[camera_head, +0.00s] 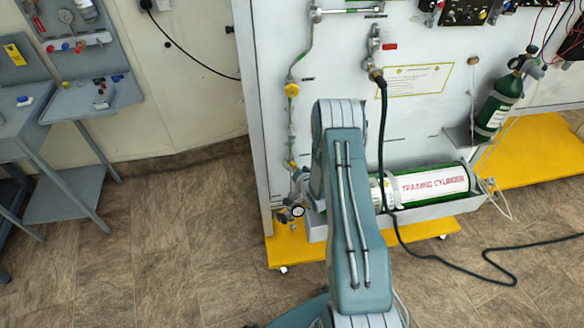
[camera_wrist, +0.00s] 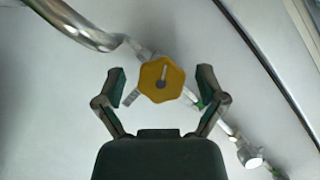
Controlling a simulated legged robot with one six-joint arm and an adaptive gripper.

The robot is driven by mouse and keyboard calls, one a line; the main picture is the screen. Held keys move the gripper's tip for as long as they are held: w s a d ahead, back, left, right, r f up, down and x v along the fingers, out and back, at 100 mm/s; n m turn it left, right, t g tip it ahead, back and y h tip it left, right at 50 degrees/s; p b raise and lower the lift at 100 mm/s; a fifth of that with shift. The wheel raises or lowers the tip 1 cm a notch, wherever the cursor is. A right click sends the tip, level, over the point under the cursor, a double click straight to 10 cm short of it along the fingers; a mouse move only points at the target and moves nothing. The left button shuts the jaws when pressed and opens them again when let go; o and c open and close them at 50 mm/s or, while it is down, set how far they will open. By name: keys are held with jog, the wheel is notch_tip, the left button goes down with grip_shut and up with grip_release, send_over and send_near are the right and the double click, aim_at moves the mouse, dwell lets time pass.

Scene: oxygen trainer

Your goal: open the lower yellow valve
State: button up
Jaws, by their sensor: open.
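In the wrist view a yellow hexagonal valve knob (camera_wrist: 162,79) with a grey centre sits on a thin metal pipe. My gripper (camera_wrist: 161,84) is open, with one fingertip on each side of the knob and a visible gap on both sides. How far the fingertips are from the knob in depth I cannot tell. In the head view an upper yellow valve (camera_head: 292,90) is on the panel's left pipe. A lower yellow part (camera_head: 292,165) shows small beneath it, left of my arm. My gripper is hidden there behind my arm.
A bent silver pipe (camera_wrist: 80,24) runs close to the knob at upper left in the wrist view. A round gauge (camera_head: 298,211) and a green training cylinder (camera_head: 432,186) are low on the panel. A dark hose (camera_head: 381,130) hangs right of my arm.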

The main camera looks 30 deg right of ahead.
jog(key=c, duration=1.1)
jog(key=shift+c, duration=0.2)
jog(key=shift+n, duration=0.3)
jog(key=n+g+h, duration=0.1)
jog(key=n+h, duration=0.1)
jog(key=n, duration=0.2)
jog(key=shift+a+h, duration=0.1)
jog(key=shift+h, duration=0.2)
jog(key=n+g+h, duration=0.1)
jog(key=n+h, duration=0.1)
jog(key=n, duration=0.1)
jog(key=shift+n, duration=0.3)
jog(key=shift+w, duration=0.1)
jog(key=o, duration=1.1)
jog(key=shift+o, duration=0.2)
